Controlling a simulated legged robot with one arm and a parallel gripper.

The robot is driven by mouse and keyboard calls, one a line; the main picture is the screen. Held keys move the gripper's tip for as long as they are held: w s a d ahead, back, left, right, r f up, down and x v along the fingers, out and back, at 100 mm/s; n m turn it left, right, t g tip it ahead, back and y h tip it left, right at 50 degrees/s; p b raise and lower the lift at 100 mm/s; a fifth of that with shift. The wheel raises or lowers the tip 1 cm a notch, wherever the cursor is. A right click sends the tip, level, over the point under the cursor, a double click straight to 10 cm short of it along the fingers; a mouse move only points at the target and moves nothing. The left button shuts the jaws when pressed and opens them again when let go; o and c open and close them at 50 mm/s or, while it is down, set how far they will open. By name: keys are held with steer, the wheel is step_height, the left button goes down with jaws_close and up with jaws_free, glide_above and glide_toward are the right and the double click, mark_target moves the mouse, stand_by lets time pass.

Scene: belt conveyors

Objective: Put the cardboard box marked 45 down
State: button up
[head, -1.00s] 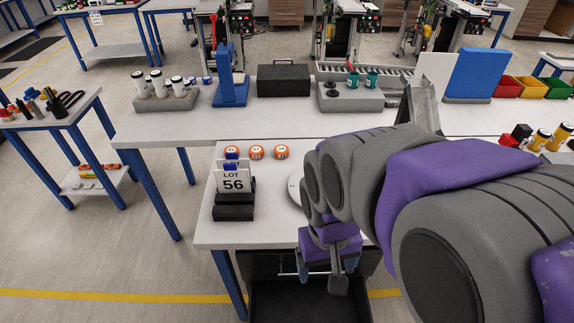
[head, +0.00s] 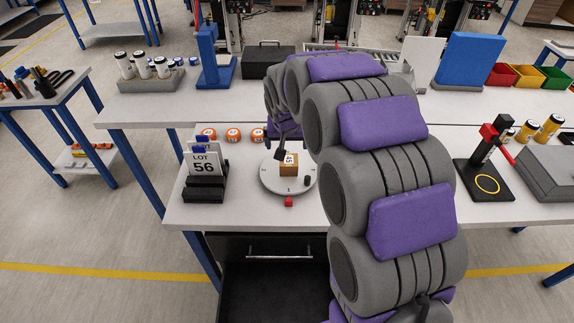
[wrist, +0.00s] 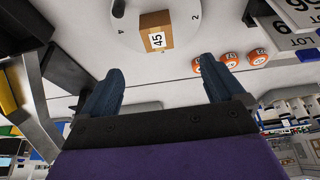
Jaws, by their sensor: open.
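The small cardboard box marked 45 (head: 289,166) sits upright on a round white numbered disc (head: 270,181) on the near table. In the wrist view the box (wrist: 155,33) and the disc (wrist: 115,18) lie beyond my fingertips. My gripper (wrist: 160,75) is open, with two blue fingers spread and nothing between them. It is apart from the box. In the head view my gripper (head: 282,138) is just behind the box, partly hidden by my arm.
Several orange-and-white rolls (head: 233,135) stand behind the disc. A black holder with a LOT 56 card (head: 206,165) is at its left. A black drawer (head: 262,290) stands open below the table. A black-and-red stand (head: 487,170) is at the right.

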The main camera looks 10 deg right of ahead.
mark_target(289, 161)
steer(key=b+x, duration=0.2)
steer(key=x, duration=0.9)
steer(key=shift+w+a+f, duration=0.1)
steer(key=shift+w+f, duration=0.1)
steer(key=shift+f, duration=0.1)
steer(key=shift+w+d+f+b, duration=0.3)
steer(key=shift+d+f+b, duration=0.2)
steer(key=shift+f, duration=0.15)
steer(key=b+x, duration=0.1)
steer(key=x, duration=0.2)
steer(key=shift+w+f, duration=0.2)
steer(key=shift+f, duration=0.05)
steer(key=shift+w+a+f, duration=0.1)
steer(key=shift+w+f, duration=0.1)
steer(key=shift+f, duration=0.25)
steer(key=shift+r, duration=0.1)
